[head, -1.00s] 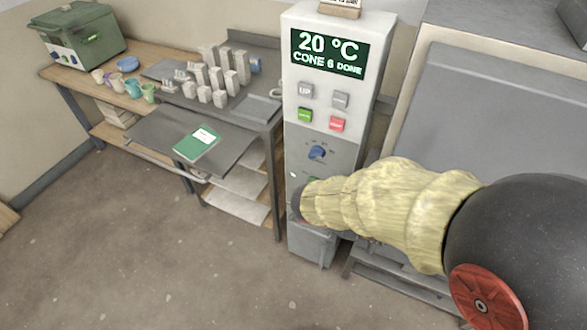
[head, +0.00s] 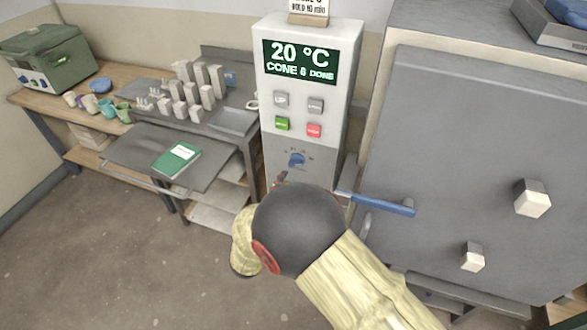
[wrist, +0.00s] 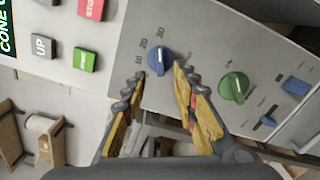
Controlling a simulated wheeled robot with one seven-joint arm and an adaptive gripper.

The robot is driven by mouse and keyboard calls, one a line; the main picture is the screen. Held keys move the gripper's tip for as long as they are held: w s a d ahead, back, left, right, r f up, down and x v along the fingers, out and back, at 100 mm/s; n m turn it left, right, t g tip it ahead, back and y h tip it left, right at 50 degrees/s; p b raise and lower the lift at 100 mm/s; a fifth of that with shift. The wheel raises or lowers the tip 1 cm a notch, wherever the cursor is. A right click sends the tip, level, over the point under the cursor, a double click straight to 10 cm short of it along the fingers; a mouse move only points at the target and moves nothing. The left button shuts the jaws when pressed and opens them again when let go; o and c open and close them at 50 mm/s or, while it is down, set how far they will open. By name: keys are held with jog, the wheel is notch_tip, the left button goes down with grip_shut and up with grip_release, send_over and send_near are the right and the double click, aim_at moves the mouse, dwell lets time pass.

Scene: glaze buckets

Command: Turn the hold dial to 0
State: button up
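A blue dial (wrist: 159,61) with a printed scale including 10, 20 and 30 sits on the grey lower panel of the kiln controller; I take it as the hold dial, though no name is legible. It also shows in the head view (head: 297,160). Its exact setting is unclear. My gripper (wrist: 160,75) is open, with one fingertip on each side of the blue dial in the wrist view. Contact cannot be told. A green dial (wrist: 233,87) is on the same panel, right of the gripper. In the head view my arm hides most of the gripper and the lower panel.
The controller (head: 350,60) displays 20 °C, CONE 6 DONE, above several buttons, including a green one (head: 282,124) and a red one (head: 314,131). The kiln door (head: 450,150) with a blue handle (head: 380,204) stands close at right. A table with a green book (head: 176,160) is at left.

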aim_at(295, 165)
jog(key=b+x, duration=0.1)
jog(key=x, duration=0.6)
jog(key=shift+w+d, duration=0.1)
jog(key=shift+w, duration=0.1)
jog(key=shift+c, duration=0.2)
grip_shut()
